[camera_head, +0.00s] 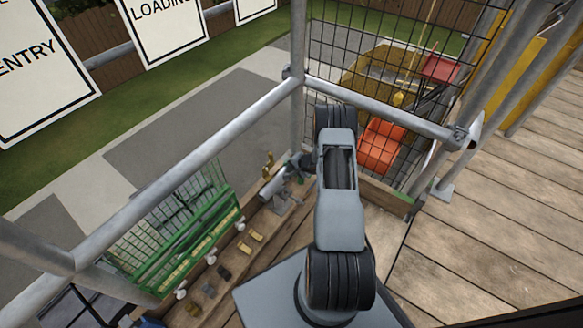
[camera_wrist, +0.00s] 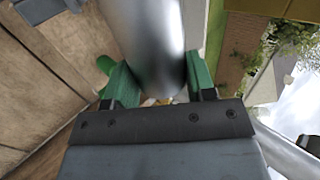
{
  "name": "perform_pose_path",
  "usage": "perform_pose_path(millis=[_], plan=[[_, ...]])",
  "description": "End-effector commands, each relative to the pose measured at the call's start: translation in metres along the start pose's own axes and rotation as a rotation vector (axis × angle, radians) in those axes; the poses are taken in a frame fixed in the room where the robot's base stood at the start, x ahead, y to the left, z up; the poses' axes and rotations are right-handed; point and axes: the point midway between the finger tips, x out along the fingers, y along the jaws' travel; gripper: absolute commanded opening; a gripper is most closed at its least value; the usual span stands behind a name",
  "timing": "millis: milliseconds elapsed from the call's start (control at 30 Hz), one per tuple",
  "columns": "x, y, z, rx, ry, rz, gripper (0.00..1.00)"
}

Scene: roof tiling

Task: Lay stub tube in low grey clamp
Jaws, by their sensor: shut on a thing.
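The stub tube is a short silver-grey tube (camera_head: 271,184); it fills the upper middle of the wrist view (camera_wrist: 150,40). My gripper (camera_head: 294,170) is shut on it, with green finger pads on both sides in the wrist view (camera_wrist: 160,82). In the head view the tube is tilted, close above the boards beside the guardrail post. A grey fitting (camera_head: 284,205) shows just below the gripper; I cannot tell whether it is the low grey clamp or whether the tube touches it.
Several small brass and dark fittings (camera_head: 250,240) lie in a row along the plank. A green mesh panel (camera_head: 180,240) stands at left. Guardrail tubes (camera_head: 200,140) cross above; the wooden deck (camera_head: 490,230) at right is clear.

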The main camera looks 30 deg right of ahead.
Motion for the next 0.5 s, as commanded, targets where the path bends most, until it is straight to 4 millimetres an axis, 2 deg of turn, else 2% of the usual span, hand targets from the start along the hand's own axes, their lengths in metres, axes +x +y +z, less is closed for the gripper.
perform_pose_path(millis=[500], plan=[[0.016,0.016,0.000,0.000,0.000,-0.001,0.16]])
